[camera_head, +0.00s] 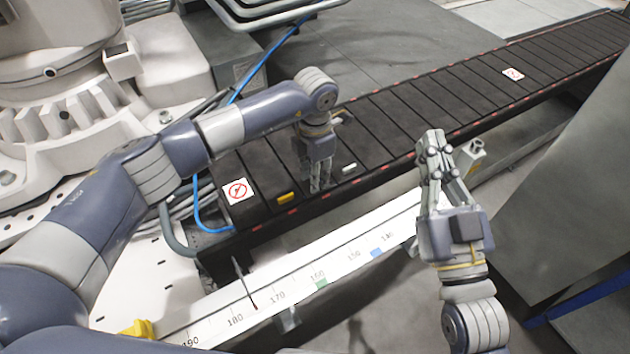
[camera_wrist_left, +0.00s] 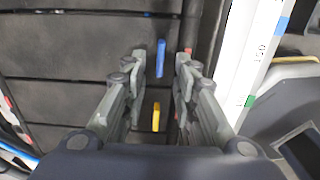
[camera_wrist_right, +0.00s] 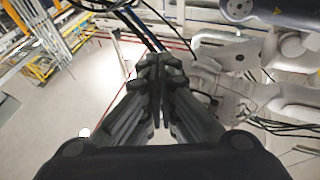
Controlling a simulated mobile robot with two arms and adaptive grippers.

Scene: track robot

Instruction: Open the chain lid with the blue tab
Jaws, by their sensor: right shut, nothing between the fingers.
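The black chain track (camera_head: 400,125) runs from lower left to upper right in the head view, made of many flat lids. The blue tab (camera_wrist_left: 160,58) shows in the left wrist view, upright in the picture between my left fingertips; my gripper hides it in the head view. A yellow tab (camera_wrist_left: 155,117) lies on a neighbouring lid and also shows in the head view (camera_head: 285,197). My left gripper (camera_head: 320,185) points down over the track, open, with its fingers on either side of the blue tab; contact is not clear. My right gripper (camera_head: 433,143) is shut and empty, pointing up.
A white tab (camera_head: 349,168) lies on the track right of my left gripper. A white ruled rail (camera_head: 335,255) runs along the track's near side. A large grey panel (camera_head: 570,200) stands at right. A blue cable (camera_head: 262,65) and white machinery are at left.

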